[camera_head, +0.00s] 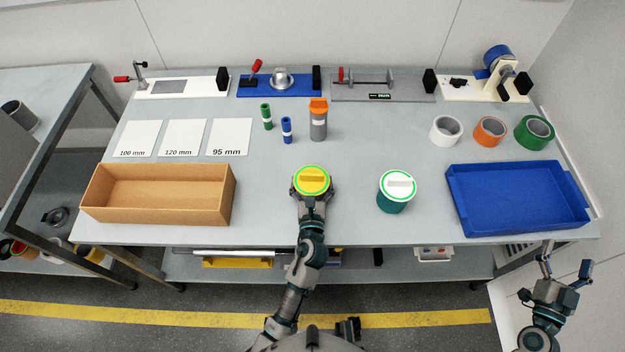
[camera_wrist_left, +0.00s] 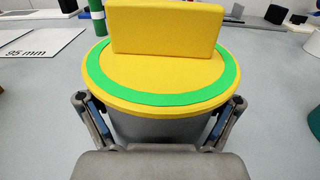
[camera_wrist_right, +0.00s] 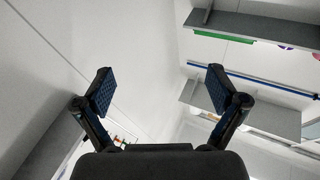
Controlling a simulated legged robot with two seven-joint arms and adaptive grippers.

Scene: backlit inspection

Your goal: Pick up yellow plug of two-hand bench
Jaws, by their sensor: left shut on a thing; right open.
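The yellow plug (camera_head: 314,180) stands upright near the front middle of the bench (camera_head: 270,220). It has a round yellow top with a green ring and a block handle. In the left wrist view the yellow plug (camera_wrist_left: 160,70) shows a grey body under its top. My left gripper (camera_head: 312,193) is shut on that grey body, one finger on each side below the rim. Whether the base touches the bench is hidden. My right gripper (camera_head: 566,258) is open and empty off the bench's front right corner; its spread fingers show in the right wrist view (camera_wrist_right: 159,82).
A green plug with a white handle (camera_head: 396,194) stands to the right. A cardboard box (camera_head: 160,215) lies left and a blue tray (camera_head: 520,227) right. Small cylinders, tape rolls and fixtures stand behind. Bench surface between box and yellow plug is clear.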

